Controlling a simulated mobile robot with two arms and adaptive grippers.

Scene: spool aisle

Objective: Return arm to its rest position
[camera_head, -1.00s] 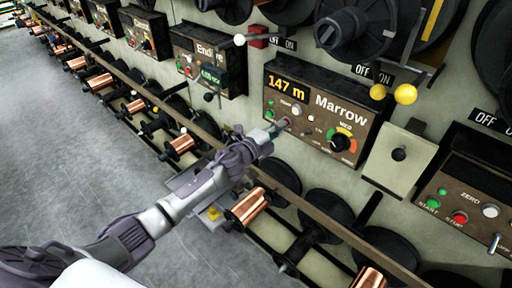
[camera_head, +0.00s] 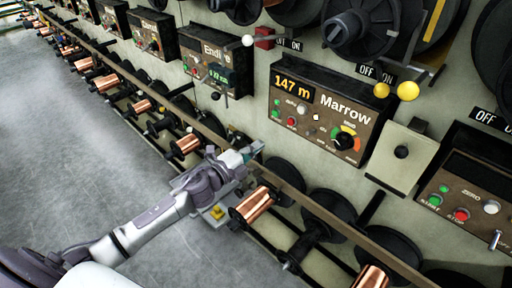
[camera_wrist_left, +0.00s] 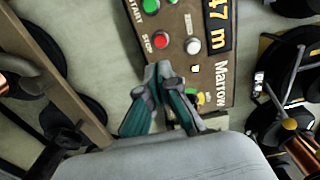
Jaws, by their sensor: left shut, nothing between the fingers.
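My left gripper (camera_head: 252,150) is shut and empty in the head view, below and left of the brown Marrow control box (camera_head: 308,118). It is clear of the box. The Marrow box reads 147 m and has a green button, a red button, a white button and a dial. In the left wrist view the shut fingers (camera_wrist_left: 164,72) show in front of the Marrow box (camera_wrist_left: 197,75), with its red button (camera_wrist_left: 160,41) just above the tips. My right gripper is in neither view.
A rail (camera_head: 325,212) runs along the wall below the boxes, with copper spools (camera_head: 255,204) and black reels beneath it. A lever with a yellow ball (camera_head: 407,91) stands right of the Marrow box. The grey floor (camera_head: 85,165) at left is open.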

